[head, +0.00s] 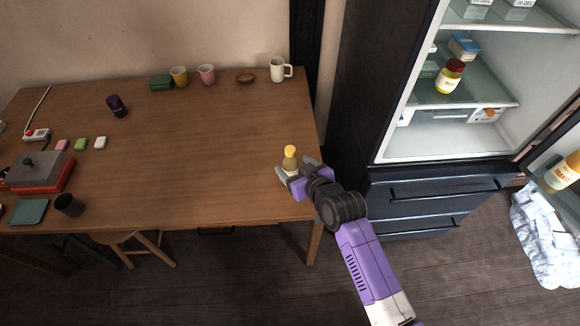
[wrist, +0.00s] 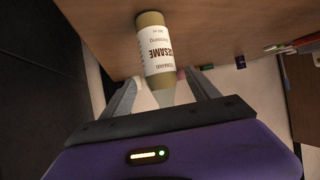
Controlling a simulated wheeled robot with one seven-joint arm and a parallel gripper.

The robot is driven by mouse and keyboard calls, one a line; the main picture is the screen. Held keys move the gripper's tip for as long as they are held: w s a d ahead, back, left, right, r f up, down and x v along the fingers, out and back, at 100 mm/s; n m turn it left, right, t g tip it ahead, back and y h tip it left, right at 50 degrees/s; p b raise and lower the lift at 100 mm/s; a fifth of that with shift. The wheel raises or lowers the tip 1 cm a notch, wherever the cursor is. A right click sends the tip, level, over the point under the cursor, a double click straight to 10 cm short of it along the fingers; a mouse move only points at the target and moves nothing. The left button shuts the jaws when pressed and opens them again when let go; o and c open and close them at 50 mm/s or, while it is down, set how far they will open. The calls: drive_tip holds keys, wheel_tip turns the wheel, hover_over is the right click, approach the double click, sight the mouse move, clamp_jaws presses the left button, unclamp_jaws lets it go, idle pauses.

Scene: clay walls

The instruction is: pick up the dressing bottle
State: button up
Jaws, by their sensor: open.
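The dressing bottle (head: 290,158) stands on the wooden table (head: 210,150) near its right edge in the head view. It has a yellow cap and a tan body. In the wrist view the bottle (wrist: 154,45) shows a white label reading "SESAME", and its narrower end lies between the fingers. My gripper (head: 296,171) is at the bottle, with its fingers spread on either side. In the wrist view my gripper (wrist: 160,90) is open, with gaps between both fingers and the bottle. The bottle's base is partly hidden by the gripper in the head view.
Cups, a bowl (head: 246,78) and a white mug (head: 279,70) stand along the table's back. A red appliance (head: 38,171) sits at the left. An open fridge (head: 440,130) stands right of the table. The table's middle is clear.

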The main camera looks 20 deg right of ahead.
drive_tip(key=shift+x, duration=1.4)
drive_tip(key=shift+w+a+r, duration=0.1)
drive_tip(key=shift+a+r, duration=0.05)
clamp_jaws()
